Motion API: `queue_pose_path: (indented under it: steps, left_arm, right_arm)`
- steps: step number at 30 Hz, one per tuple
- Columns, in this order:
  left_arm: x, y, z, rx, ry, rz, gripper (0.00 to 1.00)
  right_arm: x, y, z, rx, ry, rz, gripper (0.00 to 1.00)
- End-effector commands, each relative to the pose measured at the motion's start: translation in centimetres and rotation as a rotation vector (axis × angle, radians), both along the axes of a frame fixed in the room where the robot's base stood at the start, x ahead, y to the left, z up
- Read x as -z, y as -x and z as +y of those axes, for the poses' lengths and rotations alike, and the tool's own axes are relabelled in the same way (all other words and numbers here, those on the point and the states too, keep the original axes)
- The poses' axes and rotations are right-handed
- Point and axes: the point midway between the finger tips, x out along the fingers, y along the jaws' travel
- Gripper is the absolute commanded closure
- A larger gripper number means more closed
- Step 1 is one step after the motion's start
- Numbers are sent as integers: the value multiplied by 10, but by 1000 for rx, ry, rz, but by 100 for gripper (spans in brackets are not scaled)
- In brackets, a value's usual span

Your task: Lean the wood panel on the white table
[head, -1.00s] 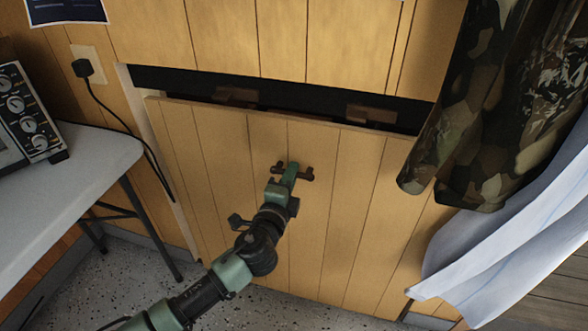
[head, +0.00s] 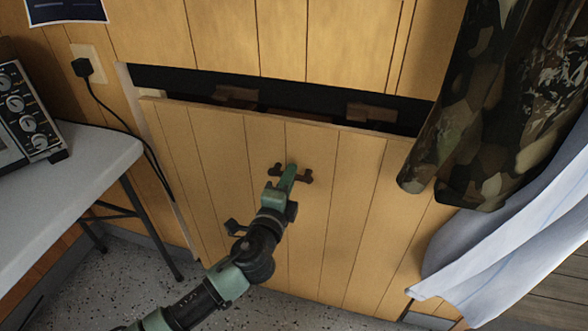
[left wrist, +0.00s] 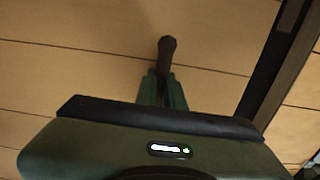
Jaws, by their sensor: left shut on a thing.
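The wood panel (head: 345,200) stands nearly upright in front of an opening in the plank wall, its top edge tilted out from the wall. A small dark handle (head: 306,178) is fixed to its upper middle. My left gripper (head: 285,178) is shut on the handle; in the left wrist view its fingers (left wrist: 164,88) close around the handle's dark knob (left wrist: 167,46) against the panel planks. The white table (head: 95,165) is at the left, apart from the panel; only part of it shows. My right gripper is not in view.
A dark opening (head: 310,103) with brown blocks lies behind the panel's top. A grey instrument (head: 27,115) stands on the table. A black cord (head: 120,118) hangs from a wall socket. Camouflage cloth (head: 470,120) and white cloth (head: 500,255) hang at the right.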

Motion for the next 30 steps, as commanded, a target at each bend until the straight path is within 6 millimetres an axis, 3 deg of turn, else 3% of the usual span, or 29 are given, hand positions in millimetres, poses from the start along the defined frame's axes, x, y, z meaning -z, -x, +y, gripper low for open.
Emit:
queue_pose_path:
  steps: [1, 19, 30]
  left_arm:
    - [-7, 1, 0, 1, 4, -15, 100]
    - [-10, 9, 0, 2, 6, -17, 100]
    - [-13, 25, 1, 2, 6, -18, 100]
  right_arm:
    - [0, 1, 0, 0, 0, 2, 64]
    - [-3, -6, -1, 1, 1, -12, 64]
    - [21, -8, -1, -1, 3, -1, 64]
